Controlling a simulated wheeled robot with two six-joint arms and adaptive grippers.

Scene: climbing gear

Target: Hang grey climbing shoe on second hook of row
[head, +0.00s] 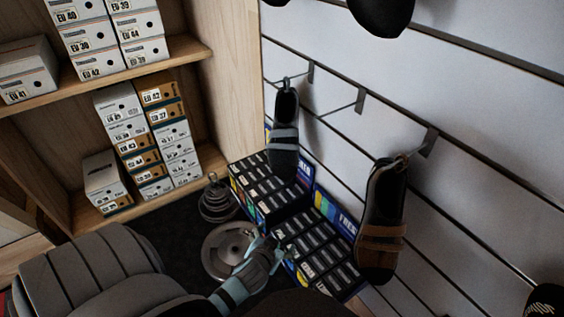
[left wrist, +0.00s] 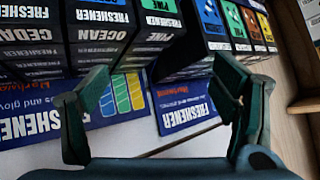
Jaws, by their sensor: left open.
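A dark shoe with grey straps (head: 285,135) hangs toe down from the left hook (head: 310,72) of a row on the white slatted wall. The middle hook (head: 360,101) is bare. A black shoe with brown straps (head: 383,215) hangs from the hook to its right (head: 430,142). My left gripper (head: 274,250) is low in the head view, below the grey-strapped shoe and apart from it, close to the boxes. In the left wrist view its fingers (left wrist: 165,92) are spread with nothing held between them. My right gripper is not in view.
Several freshener boxes (head: 312,250) stand below the hanging shoes, close around my left gripper. Round metal discs (head: 226,248) lie left of it. A wooden shelf (head: 200,52) with shoeboxes is at the left. Other dark shoes (head: 384,14) show at the top edge.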

